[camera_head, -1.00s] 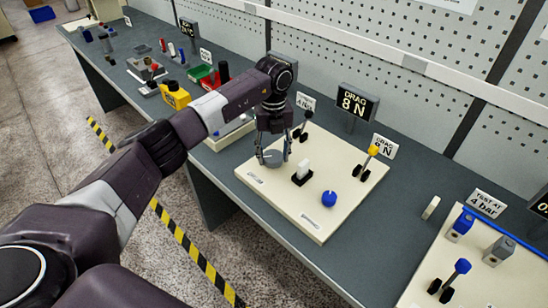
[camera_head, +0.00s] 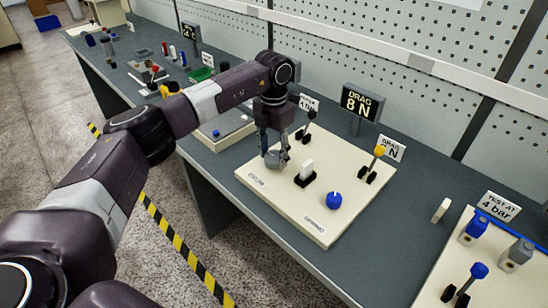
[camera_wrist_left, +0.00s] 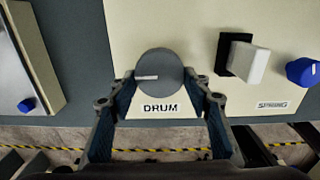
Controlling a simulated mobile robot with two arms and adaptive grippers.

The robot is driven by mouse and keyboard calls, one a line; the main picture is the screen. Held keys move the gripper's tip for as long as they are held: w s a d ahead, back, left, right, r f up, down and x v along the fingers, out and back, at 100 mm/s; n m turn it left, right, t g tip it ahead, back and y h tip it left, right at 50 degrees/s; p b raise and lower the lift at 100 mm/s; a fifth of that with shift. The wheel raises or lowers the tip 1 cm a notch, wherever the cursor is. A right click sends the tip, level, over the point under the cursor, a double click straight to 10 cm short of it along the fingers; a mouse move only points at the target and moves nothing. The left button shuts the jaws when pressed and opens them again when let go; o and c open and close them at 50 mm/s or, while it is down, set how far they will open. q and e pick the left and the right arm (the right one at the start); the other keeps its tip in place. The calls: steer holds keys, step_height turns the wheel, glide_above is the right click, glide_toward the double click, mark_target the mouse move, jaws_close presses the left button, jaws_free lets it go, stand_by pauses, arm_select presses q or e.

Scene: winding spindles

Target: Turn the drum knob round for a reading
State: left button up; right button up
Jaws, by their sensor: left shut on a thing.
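The drum knob (camera_wrist_left: 158,68) is a round grey disc on a cream panel (camera_head: 255,183), above a "DRUM" label (camera_wrist_left: 160,108) in the wrist view. Its white mark points left there. My left gripper (camera_head: 274,160) reaches down over the panel's left corner. In the wrist view its two fingers (camera_wrist_left: 159,82) close on opposite sides of the knob. In the head view the fingers largely hide the knob. A dark display (camera_head: 362,102) behind the panel reads "DRAG 8 N". My right gripper is not in view.
A white rocker (camera_head: 307,170), a blue knob (camera_head: 334,200), a black lever (camera_head: 305,128) and a yellow-topped lever (camera_head: 374,164) share the panel. Another panel (camera_head: 452,262) with blue-topped parts lies to the right.

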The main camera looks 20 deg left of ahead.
arm_select(q)
steer(key=m+b, duration=0.1)
steer(key=m, duration=0.5)
steer(key=shift+w+a+r+b, duration=0.15)
steer(key=shift+w+a+b, duration=0.05)
steer(key=shift+b, duration=0.15)
steer(key=m, duration=0.6)
steer(key=shift+w+m+b, duration=0.2)
steer(key=shift+m+b, duration=0.2)
steer(key=m, duration=0.4)
steer(key=shift+w+r+m, duration=0.1)
steer(key=shift+w+m, duration=0.05)
steer(key=shift+m, duration=0.15)
steer(key=m, duration=0.4)
steer(key=shift+w+m, duration=0.1)
steer(key=shift+m, duration=0.3)
steer(key=o, duration=1.2)
steer(key=shift+c, duration=0.2)
